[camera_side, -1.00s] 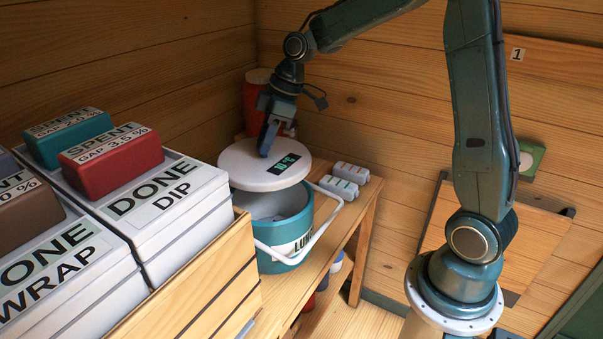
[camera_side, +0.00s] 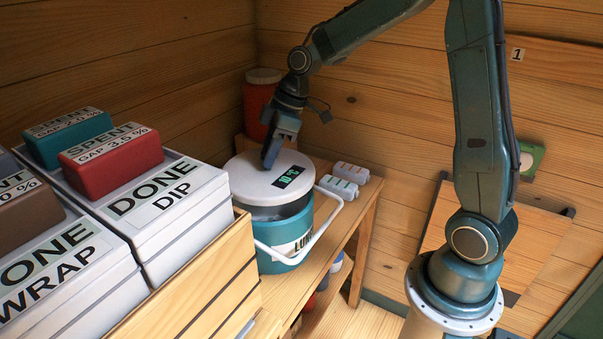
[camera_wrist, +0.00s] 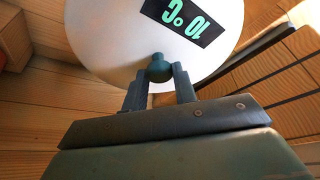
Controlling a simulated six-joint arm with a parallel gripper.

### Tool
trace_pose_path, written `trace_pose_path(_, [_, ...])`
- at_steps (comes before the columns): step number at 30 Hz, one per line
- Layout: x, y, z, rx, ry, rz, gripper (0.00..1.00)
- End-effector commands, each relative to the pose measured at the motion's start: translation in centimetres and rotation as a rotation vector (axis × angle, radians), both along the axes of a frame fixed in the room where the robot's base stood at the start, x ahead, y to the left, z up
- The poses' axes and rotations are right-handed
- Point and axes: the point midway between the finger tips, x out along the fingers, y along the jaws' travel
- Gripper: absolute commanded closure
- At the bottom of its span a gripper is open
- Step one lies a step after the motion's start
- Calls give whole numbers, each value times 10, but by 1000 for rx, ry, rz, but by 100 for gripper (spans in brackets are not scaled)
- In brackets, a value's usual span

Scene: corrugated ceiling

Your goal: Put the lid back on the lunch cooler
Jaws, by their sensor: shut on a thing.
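The round white lid (camera_side: 262,184) with a green "10 °C" display is directly above the teal lunch cooler (camera_side: 270,235). A narrow grey strip of the cooler's inside shows under the lid's front edge, so the lid appears slightly raised there. Whether its back edge touches the rim is hidden. My gripper (camera_side: 269,160) is shut on the lid's knob. The wrist view shows the dark teal knob (camera_wrist: 160,68) between the two fingertips (camera_wrist: 159,80), with the white lid (camera_wrist: 105,35) beyond. The cooler's white handle (camera_side: 324,222) hangs down at its front right.
The cooler stands on a wooden bench (camera_side: 352,215). A red container (camera_side: 259,105) is behind it, and small grey-white items (camera_side: 345,180) are to its right. A wooden crate (camera_side: 205,280) with white boxes (camera_side: 165,205) stands close on the left.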

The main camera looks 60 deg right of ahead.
Motion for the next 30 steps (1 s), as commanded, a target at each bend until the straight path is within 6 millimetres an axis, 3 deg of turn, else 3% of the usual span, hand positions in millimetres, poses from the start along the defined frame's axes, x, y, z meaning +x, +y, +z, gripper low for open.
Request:
trace_pose_path(15, [0, 0, -35, 1, 1, 0, 100])
trace_pose_path(30, [0, 0, -42, -1, -1, 0, 100])
